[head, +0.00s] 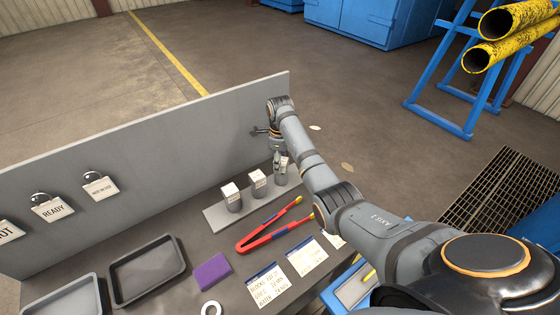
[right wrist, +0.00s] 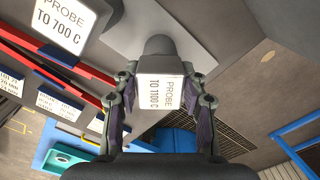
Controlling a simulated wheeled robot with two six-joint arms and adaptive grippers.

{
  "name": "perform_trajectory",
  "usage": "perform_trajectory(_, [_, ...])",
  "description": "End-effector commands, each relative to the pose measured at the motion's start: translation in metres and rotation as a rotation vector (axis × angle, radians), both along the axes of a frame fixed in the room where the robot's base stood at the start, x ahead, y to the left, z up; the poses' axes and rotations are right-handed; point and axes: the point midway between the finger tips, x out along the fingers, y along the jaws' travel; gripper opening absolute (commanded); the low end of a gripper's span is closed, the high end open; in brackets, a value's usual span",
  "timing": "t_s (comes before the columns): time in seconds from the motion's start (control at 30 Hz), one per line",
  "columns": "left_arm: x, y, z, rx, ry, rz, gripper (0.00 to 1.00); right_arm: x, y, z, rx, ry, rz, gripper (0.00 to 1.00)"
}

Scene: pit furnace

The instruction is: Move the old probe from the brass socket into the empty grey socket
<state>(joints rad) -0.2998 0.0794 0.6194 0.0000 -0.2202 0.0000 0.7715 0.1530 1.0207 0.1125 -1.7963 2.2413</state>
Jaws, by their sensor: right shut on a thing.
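My right gripper (head: 277,152) is at the far right end of the grey socket strip (head: 222,218). In the right wrist view it (right wrist: 161,82) is shut on a probe (right wrist: 161,91) with a white label, "PROBE TO 1100 C". A grey round part shows beyond that probe; I cannot tell whether the probe is seated or lifted. Two other white-labelled pieces stand left of it on the strip: the left one (head: 231,190) and the middle one (head: 258,179). A "PROBE TO 700 C" label (right wrist: 64,22) shows in the right wrist view. No brass colour is clear. My left gripper is not in view.
Red and blue tongs (head: 262,237) lie in front of the strip. A purple block (head: 212,272), paper cards (head: 267,287) and a dark tray (head: 115,292) lie on the bench. A grey upright panel (head: 150,150) with hanging tags stands behind, close to the gripper.

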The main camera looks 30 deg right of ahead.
Motion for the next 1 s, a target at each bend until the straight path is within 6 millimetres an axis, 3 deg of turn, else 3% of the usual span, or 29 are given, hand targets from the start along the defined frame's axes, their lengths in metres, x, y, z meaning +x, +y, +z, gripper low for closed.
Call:
perform_trajectory(0.77, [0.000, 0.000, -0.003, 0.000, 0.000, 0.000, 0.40, 0.000, 0.000, -0.011, 0.000, 0.000, 0.000, 0.06])
perform_trajectory(0.8, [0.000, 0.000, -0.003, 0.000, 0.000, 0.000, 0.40, 0.000, 0.000, -0.011, 0.000, -0.001, 0.000, 0.45])
perform_trajectory(0.87, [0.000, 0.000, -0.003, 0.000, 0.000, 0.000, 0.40, 0.000, 0.000, -0.011, 0.000, -0.001, 0.000, 0.52])
perform_trajectory(1.0, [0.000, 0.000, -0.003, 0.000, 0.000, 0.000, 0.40, 0.000, 0.000, -0.011, 0.000, 0.000, 0.000, 0.52])
